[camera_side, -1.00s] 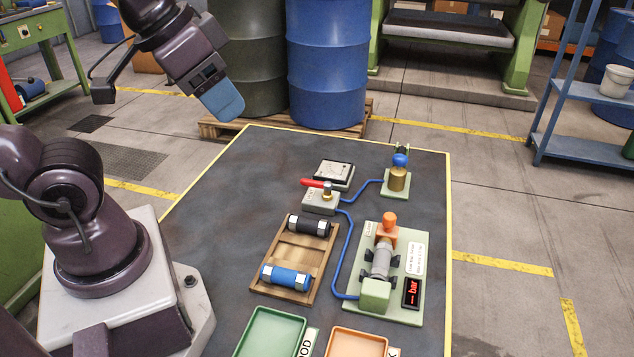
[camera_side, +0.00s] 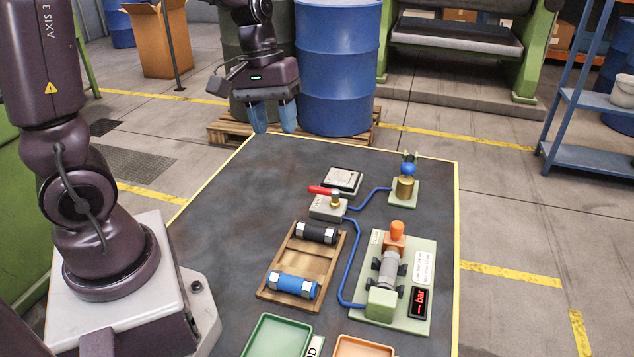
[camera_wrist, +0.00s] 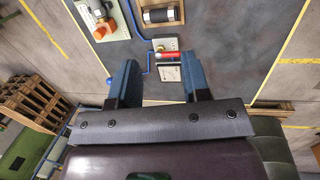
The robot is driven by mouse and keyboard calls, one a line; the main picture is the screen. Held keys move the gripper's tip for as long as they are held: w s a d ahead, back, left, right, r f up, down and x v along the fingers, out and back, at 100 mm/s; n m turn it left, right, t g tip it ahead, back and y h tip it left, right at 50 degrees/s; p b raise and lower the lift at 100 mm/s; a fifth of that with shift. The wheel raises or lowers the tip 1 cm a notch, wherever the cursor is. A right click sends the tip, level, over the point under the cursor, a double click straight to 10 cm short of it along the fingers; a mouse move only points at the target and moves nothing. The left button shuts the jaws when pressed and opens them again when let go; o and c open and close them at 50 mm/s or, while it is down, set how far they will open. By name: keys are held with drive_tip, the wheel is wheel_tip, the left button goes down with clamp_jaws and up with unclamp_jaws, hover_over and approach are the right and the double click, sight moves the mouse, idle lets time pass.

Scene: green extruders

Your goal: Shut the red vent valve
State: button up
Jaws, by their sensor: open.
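The red vent valve has a red lever (camera_side: 322,190) on a small grey block (camera_side: 327,207) on the dark table, with a brass stem at the lever's right end. The lever points left in the side view. In the wrist view the red lever (camera_wrist: 169,54) appears ahead of my fingers, between their tips. My gripper (camera_side: 273,117) is open and empty, fingers pointing down, high near the table's far left corner. It is well apart from the valve. Blue hoses (camera_side: 352,240) lead from the block to a green-based fixture and to a brass fitting.
A white-faced gauge box (camera_side: 343,180) sits just behind the valve. A brass fitting with a blue knob (camera_side: 408,169) stands to its right. A wooden tray (camera_side: 322,268) holds a black and a blue cylinder. The orange-topped fixture (camera_side: 397,232) stands at right. The table's left side is clear.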

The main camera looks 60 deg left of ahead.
sight(322, 191)
drive_tip(key=w+a+f+n+t+h, duration=0.1)
drive_tip(key=w+a+f+n, duration=0.45)
drive_tip(key=n, duration=0.35)
drive_tip(key=w+a+f+n+h, duration=0.2)
drive_tip(key=w+a+f+n, duration=0.25)
drive_tip(key=a+n, duration=0.4)
drive_tip(key=shift+n, duration=0.55)
drive_tip(key=x, duration=0.6)
drive_tip(key=d+x, duration=0.1)
drive_tip(key=x, duration=0.6)
drive_tip(key=shift+s+r, duration=0.15)
clamp_jaws()
